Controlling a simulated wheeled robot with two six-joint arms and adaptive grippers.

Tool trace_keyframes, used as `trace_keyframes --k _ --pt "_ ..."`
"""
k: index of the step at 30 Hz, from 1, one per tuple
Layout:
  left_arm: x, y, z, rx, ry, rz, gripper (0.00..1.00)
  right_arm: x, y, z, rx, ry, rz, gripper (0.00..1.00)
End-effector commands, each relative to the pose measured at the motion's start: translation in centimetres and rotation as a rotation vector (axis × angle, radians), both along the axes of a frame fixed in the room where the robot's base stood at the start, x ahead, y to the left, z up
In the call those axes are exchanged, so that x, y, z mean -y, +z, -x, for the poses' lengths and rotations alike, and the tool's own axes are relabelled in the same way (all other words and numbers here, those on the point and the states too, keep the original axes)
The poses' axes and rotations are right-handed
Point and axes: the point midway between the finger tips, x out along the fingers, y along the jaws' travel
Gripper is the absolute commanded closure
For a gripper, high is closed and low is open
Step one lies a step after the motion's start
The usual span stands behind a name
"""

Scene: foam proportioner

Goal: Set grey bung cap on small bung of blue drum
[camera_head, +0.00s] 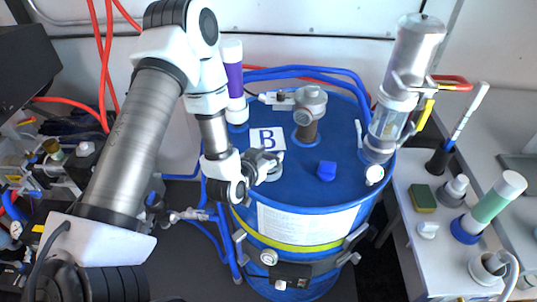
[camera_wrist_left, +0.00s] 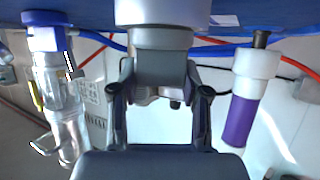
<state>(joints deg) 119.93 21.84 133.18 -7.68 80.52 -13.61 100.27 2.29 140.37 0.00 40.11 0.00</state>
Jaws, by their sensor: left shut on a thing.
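The blue drum (camera_head: 320,195) stands upright in the middle, marked with a "B" label. My left gripper (camera_head: 262,164) is at the left front part of its lid, just below that label. It is shut on the grey bung cap (camera_head: 273,171), partly hidden behind the fingers. In the left wrist view, which is upside down, my gripper fingers (camera_wrist_left: 160,92) close around the grey cap (camera_wrist_left: 162,40). A pale round part (camera_wrist_left: 163,12) lies between the cap and the drum; I cannot tell whether the cap is seated on it. The small bung is hidden. My right gripper is not in view.
On the lid stand a metal fitting (camera_head: 308,110), a blue plug (camera_head: 326,171) and a tall clear cylinder (camera_head: 393,105). A purple-and-white tube (camera_head: 234,80) rises behind my left wrist. A white side table (camera_head: 420,262) at right holds a sponge (camera_head: 422,198) and fittings.

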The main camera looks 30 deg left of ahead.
Motion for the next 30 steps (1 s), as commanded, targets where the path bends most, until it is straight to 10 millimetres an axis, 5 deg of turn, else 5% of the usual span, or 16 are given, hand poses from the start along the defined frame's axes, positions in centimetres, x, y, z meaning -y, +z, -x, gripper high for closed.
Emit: trace_keyframes --k 28,29,30 --pt "0.0 -1.3 -0.1 0.000 0.000 0.000 0.89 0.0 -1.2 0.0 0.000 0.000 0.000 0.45" --pt "0.0 -1.2 -0.1 0.000 0.000 0.000 0.43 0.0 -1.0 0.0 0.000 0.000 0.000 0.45" --pt "0.0 -1.2 -0.1 0.000 0.000 0.000 0.43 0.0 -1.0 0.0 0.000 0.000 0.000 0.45"
